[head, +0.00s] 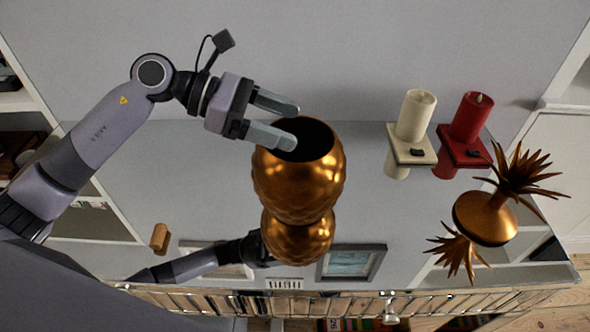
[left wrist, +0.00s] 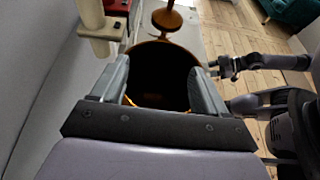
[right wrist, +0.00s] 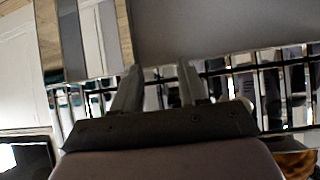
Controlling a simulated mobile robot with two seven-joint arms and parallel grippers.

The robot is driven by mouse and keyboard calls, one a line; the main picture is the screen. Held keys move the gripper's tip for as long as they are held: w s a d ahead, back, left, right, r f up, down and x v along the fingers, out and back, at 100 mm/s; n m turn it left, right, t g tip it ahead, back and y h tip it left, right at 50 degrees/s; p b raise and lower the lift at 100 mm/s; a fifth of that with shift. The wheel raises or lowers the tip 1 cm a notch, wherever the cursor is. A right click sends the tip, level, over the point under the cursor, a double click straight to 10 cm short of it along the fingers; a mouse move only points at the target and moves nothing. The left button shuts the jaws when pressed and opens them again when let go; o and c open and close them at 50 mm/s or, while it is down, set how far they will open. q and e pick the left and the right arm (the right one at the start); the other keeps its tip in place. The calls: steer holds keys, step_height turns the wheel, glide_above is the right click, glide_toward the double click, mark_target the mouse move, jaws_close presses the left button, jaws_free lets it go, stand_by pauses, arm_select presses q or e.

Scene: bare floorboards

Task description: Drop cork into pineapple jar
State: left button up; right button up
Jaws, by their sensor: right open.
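The pineapple jar (head: 300,185) is golden, with an open dark mouth, and stands on a shiny grey top that mirrors it. My left gripper (head: 291,125) is open and comes in from the left at the jar's mouth. In the left wrist view the jar's dark mouth (left wrist: 162,75) shows between the spread fingers (left wrist: 165,88), with nothing held. I cannot tell whether a fingertip touches the rim. A small brown cylinder, seemingly the cork (head: 160,238), lies at the left, apart from the jar. My right gripper (right wrist: 158,80) is open and empty in the right wrist view.
A white candle (head: 416,115) and a red candle (head: 471,117) stand on square holders right of the jar. A leafy golden pineapple lid (head: 487,216) lies further right. Shelves with several books (right wrist: 285,85) show in the right wrist view. The top between jar and cork looks clear.

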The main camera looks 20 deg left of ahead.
arm_select(q)
steer(key=b+v, duration=0.1)
steer(key=v, duration=0.6)
steer(key=shift+b, duration=0.3)
steer(key=shift+a, duration=0.1)
